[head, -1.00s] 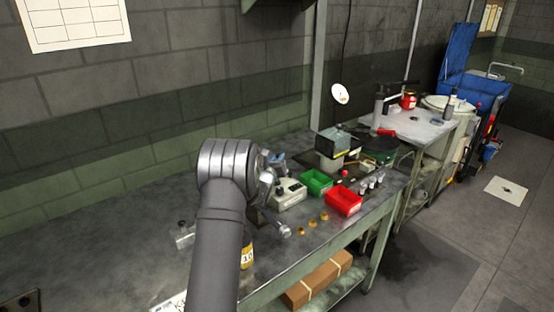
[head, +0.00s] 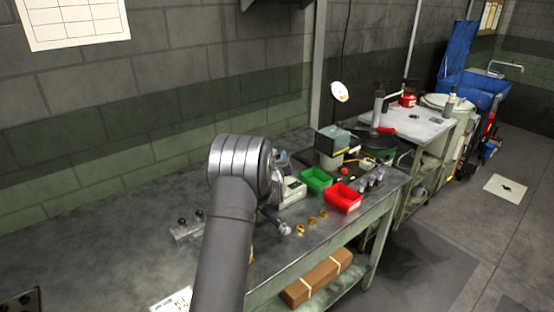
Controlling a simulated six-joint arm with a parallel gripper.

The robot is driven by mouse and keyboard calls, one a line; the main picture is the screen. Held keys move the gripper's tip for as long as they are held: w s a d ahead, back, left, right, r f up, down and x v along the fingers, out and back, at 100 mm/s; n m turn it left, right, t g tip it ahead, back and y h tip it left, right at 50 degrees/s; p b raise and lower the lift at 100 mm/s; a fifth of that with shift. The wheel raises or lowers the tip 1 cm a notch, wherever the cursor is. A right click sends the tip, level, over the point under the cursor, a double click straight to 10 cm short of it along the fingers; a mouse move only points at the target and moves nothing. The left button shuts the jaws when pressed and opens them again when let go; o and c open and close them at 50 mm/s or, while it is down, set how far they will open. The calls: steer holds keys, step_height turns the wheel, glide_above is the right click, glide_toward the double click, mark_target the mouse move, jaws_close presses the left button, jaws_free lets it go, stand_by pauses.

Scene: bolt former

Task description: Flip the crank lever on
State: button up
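My grey arm rises from the bottom of the head view, and its thick wrist joint (head: 240,165) covers part of the workbench (head: 110,240). My gripper is hidden behind the arm, so its fingers and anything in them do not show. A short silver rod with a rounded end (head: 284,229) shows just right of the arm, near the front edge of the bench. It may be the crank lever, but I cannot tell for sure, nor which position it is in. A pale grey box-shaped device (head: 293,190) stands behind it, partly covered by my arm.
A green bin (head: 316,181) and a red bin (head: 343,198) stand right of the arm. Several small brass parts (head: 312,224) lie before them. A metal piece with black knobs (head: 187,229) lies left of the arm. The bench's left part is mostly clear.

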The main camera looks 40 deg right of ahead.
steer(key=shift+o, duration=0.2)
steer(key=v, duration=1.7)
steer(key=shift+a, duration=0.25)
steer(key=shift+c, duration=0.2)
